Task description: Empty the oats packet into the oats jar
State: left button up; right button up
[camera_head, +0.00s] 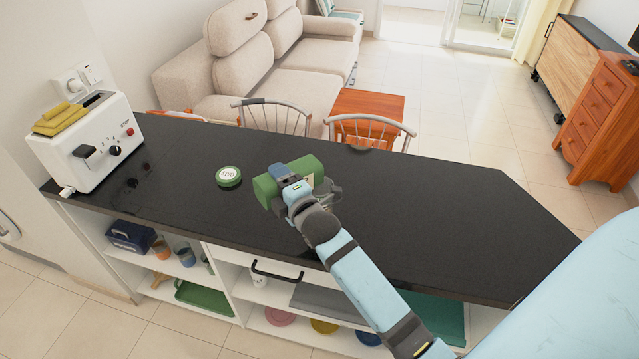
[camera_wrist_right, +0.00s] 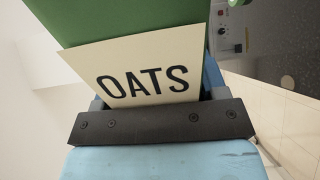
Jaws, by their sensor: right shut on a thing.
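A green packet (camera_head: 306,168) lies across the jaws of my right gripper (camera_head: 287,178), which is shut on it above the black counter. The packet is on its side or strongly tilted. In the right wrist view its green side (camera_wrist_right: 120,22) and cream label reading OATS fill the space before the jaws. I cannot clearly make out the oats jar; a grey rounded shape right of the gripper could be jar or wrist. My left gripper is out of view.
A white toaster (camera_head: 88,142) with yellow slices on top stands at the counter's (camera_head: 450,210) left end. The counter's right part is clear. Chairs (camera_head: 370,128) stand along its far edge. Open shelves below hold a green tray (camera_head: 205,298) and dishes.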

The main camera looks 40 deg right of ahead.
aim_at(291, 168)
jog(key=shift+d+r+m+p, duration=0.3)
jog(key=shift+r+m+p, duration=0.5)
jog(key=shift+p, duration=0.25)
jog(key=shift+d+r+m+p, duration=0.3)
jog(key=shift+r+m+p, duration=0.25)
jog(key=shift+m+p, duration=0.3)
dwell(0.5)
jog(key=shift+d+r+m+p, duration=1.1)
jog(key=shift+m+p, duration=0.55)
jog(key=shift+p, duration=0.25)
dwell(2.4)
